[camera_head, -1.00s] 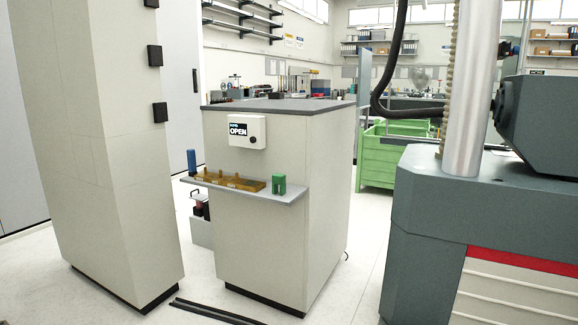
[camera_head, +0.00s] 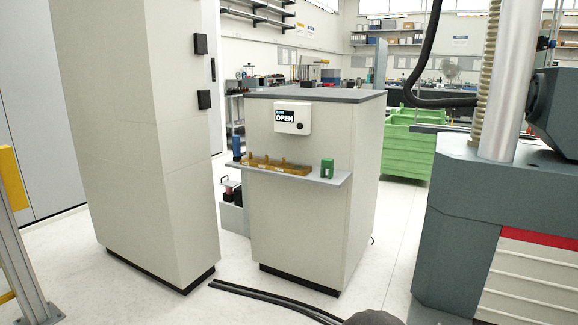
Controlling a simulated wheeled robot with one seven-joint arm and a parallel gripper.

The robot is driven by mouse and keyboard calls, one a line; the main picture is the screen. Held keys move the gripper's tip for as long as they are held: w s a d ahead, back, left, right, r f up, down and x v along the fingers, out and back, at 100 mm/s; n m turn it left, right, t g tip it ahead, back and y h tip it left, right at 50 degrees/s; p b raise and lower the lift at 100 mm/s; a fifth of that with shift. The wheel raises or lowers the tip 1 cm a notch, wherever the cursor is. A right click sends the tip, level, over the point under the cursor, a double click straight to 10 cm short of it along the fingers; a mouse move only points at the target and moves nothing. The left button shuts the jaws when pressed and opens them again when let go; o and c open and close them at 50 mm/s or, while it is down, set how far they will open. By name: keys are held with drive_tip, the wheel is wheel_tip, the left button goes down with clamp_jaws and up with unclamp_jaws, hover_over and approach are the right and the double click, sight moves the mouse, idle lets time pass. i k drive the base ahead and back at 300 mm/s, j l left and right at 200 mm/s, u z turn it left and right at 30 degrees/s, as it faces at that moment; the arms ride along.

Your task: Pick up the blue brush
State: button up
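An upright blue object (camera_head: 237,147) stands at the left end of a narrow grey shelf (camera_head: 318,178) on the side of a beige cabinet. It is the only blue thing on this shelf and may be the blue brush, but it is too small for me to make out bristles. My gripper is not in view. A dark rounded shape at the bottom edge may be part of my arm.
The shelf also holds a yellow-brown tray (camera_head: 282,169) and a green block (camera_head: 327,168). A tall beige column (camera_head: 135,140) stands to the left, a grey machine (camera_head: 465,215) to the right. Black strips (camera_head: 265,297) lie on the floor. A yellow-and-grey post (camera_head: 18,225) is at far left.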

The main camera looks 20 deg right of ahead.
sight(236, 138)
drive_tip(key=i+l, duration=0.15)
drive_tip(key=i, duration=0.3)
drive_tip(key=i+l+u, duration=0.15)
drive_tip(key=i, duration=0.25)
